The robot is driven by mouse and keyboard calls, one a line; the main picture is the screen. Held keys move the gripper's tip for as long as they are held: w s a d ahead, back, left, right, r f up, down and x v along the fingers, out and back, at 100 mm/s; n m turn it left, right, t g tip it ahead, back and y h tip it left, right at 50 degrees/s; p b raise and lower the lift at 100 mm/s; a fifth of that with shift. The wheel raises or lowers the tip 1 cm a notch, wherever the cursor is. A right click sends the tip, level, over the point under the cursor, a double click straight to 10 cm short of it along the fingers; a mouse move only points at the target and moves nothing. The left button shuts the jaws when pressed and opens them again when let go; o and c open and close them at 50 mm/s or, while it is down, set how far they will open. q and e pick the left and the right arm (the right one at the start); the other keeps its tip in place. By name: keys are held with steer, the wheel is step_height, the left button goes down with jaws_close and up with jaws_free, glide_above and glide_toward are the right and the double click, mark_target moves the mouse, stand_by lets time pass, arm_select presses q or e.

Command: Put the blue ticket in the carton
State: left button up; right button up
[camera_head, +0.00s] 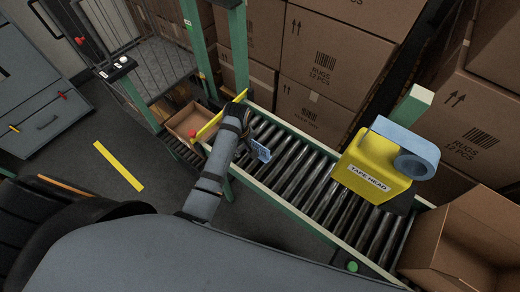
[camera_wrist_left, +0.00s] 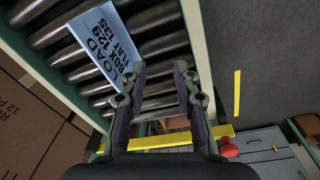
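The blue ticket (camera_head: 261,153) lies on the conveyor rollers, just beyond my left gripper in the head view. In the left wrist view the pale blue ticket (camera_wrist_left: 92,42) shows printed dark lettering. My left gripper (camera_wrist_left: 158,75) is open and empty, with bare rollers between its fingertips. The ticket is beside its left finger, not between the fingers; I cannot tell whether they touch. In the head view the gripper (camera_head: 251,141) is partly hidden by my wrist. One open carton (camera_head: 456,238) stands at the lower right; another open carton (camera_head: 187,122) stands beyond the conveyor's left end. My right gripper is out of view.
A yellow tape head (camera_head: 372,165) stands over the roller conveyor (camera_head: 300,170). A yellow bar (camera_head: 209,126) crosses the conveyor's left end beside a red knob (camera_head: 193,133). Stacked closed boxes (camera_head: 325,60) line the back. Green posts (camera_head: 238,45) rise close to my left wrist.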

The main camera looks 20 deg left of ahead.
mark_target(259, 148)
arm_select(q)
steer(key=w+d+r+n, duration=0.1)
steer(key=w+d+r, duration=0.1)
steer(key=w+d+r+n, duration=0.2)
steer(key=w, duration=0.1)
steer(key=shift+w+d+r+g, duration=0.1)
steer(key=shift+w+r+g, duration=0.05)
steer(key=shift+r+g, duration=0.25)
steer(key=shift+n, duration=0.5)
step_height(259, 148, down, 5)
steer(key=shift+w+d+r+p, duration=0.1)
steer(key=shift+d+p, duration=0.05)
steer(key=shift+p, duration=0.4)
steer(key=shift+f, duration=0.25)
steer(key=f, duration=0.2)
steer(key=f+p, duration=0.1)
steer(key=f, duration=0.1)
steer(key=shift+s+d, duration=0.3)
steer(key=shift+s, duration=0.05)
steer(key=shift+f, duration=0.35)
jaws_close()
